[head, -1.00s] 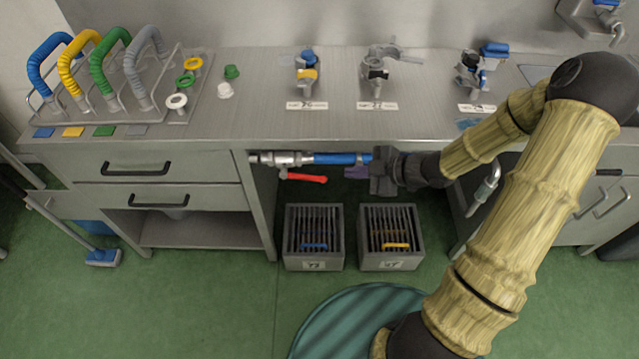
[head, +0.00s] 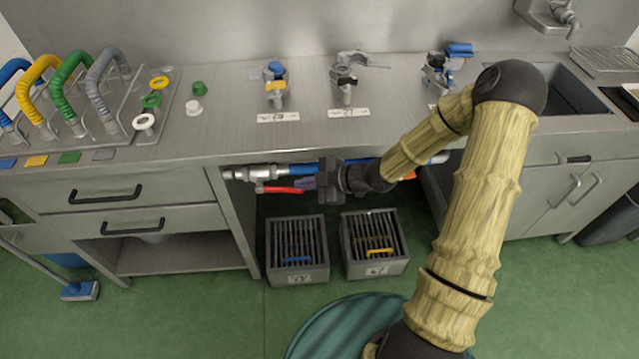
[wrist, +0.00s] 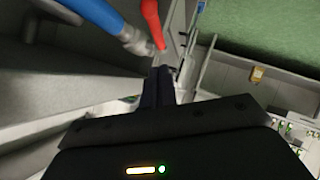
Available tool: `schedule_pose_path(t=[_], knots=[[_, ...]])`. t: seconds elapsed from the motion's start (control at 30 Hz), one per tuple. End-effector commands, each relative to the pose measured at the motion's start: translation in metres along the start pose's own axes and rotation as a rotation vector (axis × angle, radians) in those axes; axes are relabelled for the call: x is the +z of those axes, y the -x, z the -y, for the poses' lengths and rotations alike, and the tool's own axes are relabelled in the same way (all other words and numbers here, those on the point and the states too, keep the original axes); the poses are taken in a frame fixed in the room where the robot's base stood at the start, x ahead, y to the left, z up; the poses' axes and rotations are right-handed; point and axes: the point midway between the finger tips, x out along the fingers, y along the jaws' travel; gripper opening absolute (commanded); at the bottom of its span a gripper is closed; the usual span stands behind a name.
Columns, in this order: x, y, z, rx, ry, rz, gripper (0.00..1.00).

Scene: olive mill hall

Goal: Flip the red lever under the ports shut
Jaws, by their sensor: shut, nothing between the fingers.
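The red lever (head: 283,190) hangs on a grey valve (head: 245,174) under the counter. It lies roughly along the blue pipe (head: 300,169), a little below it, with its free end to the right. In the wrist view the red lever (wrist: 151,22) runs down towards my fingertips, beside the blue pipe (wrist: 95,14). My gripper (head: 306,183) is shut and empty, its bluish fingers pointing left at the lever's free end. I cannot tell whether they touch it. The ports (head: 275,88) stand on the counter above.
Two slatted grey crates (head: 297,252) stand on the green floor below the pipe. A drawer cabinet (head: 130,205) borders the opening on the left, and the counter edge (head: 330,142) runs above. A broom (head: 80,291) stands at the far left.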

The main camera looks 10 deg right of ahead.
Motion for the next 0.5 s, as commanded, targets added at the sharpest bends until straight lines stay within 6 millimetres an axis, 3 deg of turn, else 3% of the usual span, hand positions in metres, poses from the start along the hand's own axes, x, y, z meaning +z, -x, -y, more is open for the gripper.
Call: schedule_pose_path(t=[0.13,0.3,0.5], knots=[[0.001,-0.028,0.002,-0.003,-0.001,-0.002,0.0],[0.02,-0.043,0.0,0.0,-0.002,-0.001,0.0],[0.028,-0.051,0.0,-0.001,0.0,0.0,0.0]])
